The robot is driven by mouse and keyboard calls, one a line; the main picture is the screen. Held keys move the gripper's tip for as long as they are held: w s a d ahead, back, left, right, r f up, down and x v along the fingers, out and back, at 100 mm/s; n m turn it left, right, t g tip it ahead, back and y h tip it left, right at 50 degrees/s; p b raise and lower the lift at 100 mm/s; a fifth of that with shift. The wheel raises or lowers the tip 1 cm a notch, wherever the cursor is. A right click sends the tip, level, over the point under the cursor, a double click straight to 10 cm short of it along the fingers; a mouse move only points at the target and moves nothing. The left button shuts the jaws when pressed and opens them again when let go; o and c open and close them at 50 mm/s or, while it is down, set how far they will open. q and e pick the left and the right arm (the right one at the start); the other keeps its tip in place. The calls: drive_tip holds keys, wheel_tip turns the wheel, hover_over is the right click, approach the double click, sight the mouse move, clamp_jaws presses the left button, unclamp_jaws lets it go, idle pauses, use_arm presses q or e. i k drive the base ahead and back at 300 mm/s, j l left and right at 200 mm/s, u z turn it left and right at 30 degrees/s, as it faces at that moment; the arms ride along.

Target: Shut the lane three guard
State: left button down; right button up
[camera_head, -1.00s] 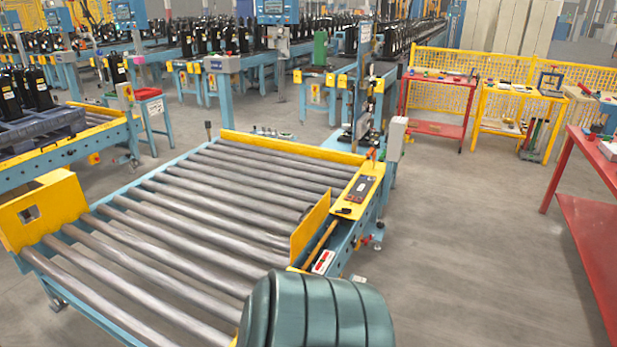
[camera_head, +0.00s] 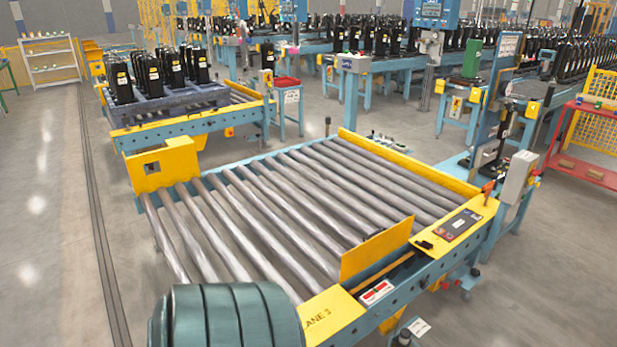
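The roller conveyor (camera_head: 300,205) marked "LANE 3" lies in front of me, with its label on the yellow corner plate (camera_head: 325,318). A yellow plate, apparently the lane three guard (camera_head: 376,249), stands on edge beside the rollers at the conveyor's right side. A dark slot runs along the frame just right of its foot. Another yellow panel (camera_head: 162,166) with a square hole stands at the conveyor's left end. Neither of my grippers is in view, and nothing visible touches the guard.
The conveyor's rollers are bare. A control panel (camera_head: 459,224) sits on the yellow right-hand corner, near a grey box (camera_head: 519,177) on a post. A pallet (camera_head: 165,105) with black compressors stands on another conveyor at the back left. The floor (camera_head: 55,250) at left is clear.

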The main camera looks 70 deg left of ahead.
sight(353, 261)
drive_tip(key=i+j+u, duration=0.15)
drive_tip(key=u, duration=0.25)
drive_tip(key=i+u, duration=0.4)
drive_tip(key=i+j+u, duration=0.1)
drive_tip(key=u, duration=0.3)
drive_tip(key=i+l+u, duration=0.1)
drive_tip(key=i+u, duration=0.2)
drive_tip(key=u, duration=0.15)
